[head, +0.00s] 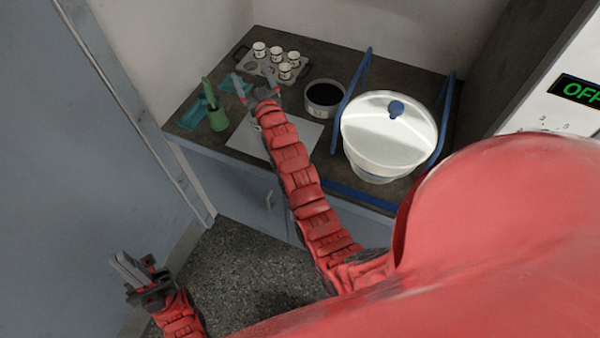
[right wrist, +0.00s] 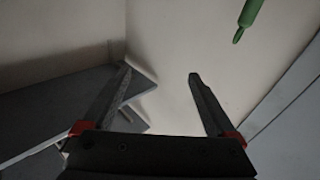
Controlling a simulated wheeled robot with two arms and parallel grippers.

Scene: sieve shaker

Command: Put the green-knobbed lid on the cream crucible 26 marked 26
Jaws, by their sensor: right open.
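Several small white or cream crucibles (head: 285,71) with dark marks stand in a grey tray (head: 246,68) at the back left of the bench. Their numbers are too small to read, so I cannot tell which is 26. I cannot make out a green-knobbed lid in either view. My right gripper (head: 254,81) is open at the tray's near side, with its fingers spread in the right wrist view (right wrist: 160,80) and nothing between them. My left gripper (head: 129,267) hangs low over the floor at the lower left, away from the bench; its jaw state is unclear.
A green holder (head: 217,117) with a green handle stands left of my right arm, beside teal pieces (head: 194,113). A green handle (right wrist: 249,14) shows in the wrist view. Right are a dark-filled round pan (head: 323,97), blue rails and a large blue-knobbed bowl (head: 385,140).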

